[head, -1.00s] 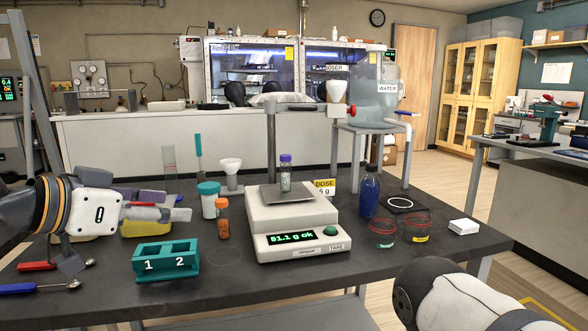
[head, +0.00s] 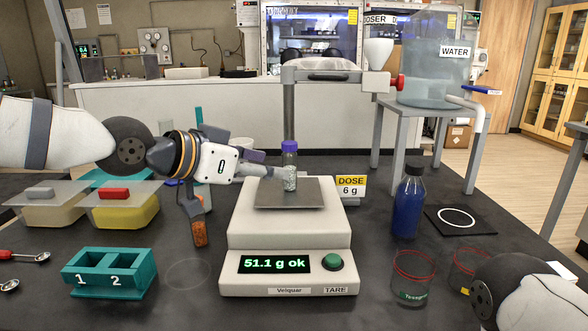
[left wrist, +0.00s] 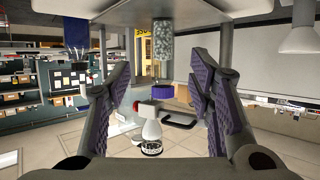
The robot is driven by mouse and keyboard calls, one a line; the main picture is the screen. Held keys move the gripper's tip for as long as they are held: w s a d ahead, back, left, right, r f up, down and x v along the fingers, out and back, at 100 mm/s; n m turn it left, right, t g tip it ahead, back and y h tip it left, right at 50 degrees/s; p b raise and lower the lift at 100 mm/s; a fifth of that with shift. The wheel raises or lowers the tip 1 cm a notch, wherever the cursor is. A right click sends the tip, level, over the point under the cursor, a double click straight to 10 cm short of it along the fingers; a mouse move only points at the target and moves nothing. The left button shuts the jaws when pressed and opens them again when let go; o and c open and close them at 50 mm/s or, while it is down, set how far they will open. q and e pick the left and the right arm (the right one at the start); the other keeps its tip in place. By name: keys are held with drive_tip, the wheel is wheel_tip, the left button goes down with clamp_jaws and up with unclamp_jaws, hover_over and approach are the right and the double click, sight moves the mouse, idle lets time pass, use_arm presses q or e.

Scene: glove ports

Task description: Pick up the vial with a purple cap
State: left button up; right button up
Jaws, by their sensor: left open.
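The vial with a purple cap (head: 289,147) stands upright on the pan of the white balance (head: 289,240), with pale grainy contents. The balance reads "51.1 g ok". My left gripper (head: 284,173) reaches in from the left at the height of the vial's body, its fingertips overlapping the vial in the picture. In the left wrist view the gripper (left wrist: 164,95) is open, fingers apart on both sides. The vial (left wrist: 163,42) shows upside down there, between and beyond the fingers, with its purple cap (left wrist: 163,92) low. I cannot tell whether a finger touches it. My right gripper is out of view.
A blue bottle (head: 407,205) and glass beakers (head: 413,275) stand right. The doser (head: 379,55) and water tank (head: 433,75) rise behind. My right arm is lower right.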

sight(288, 190)
use_arm(q)
drive_tip(key=b+x, duration=0.1)
drive_tip(key=x, duration=0.6)
drive_tip(key=shift+w+a, duration=0.15)
drive_tip(key=shift+w, duration=0.15)
drive_tip(key=shift+r, duration=0.15)
clamp_jaws()
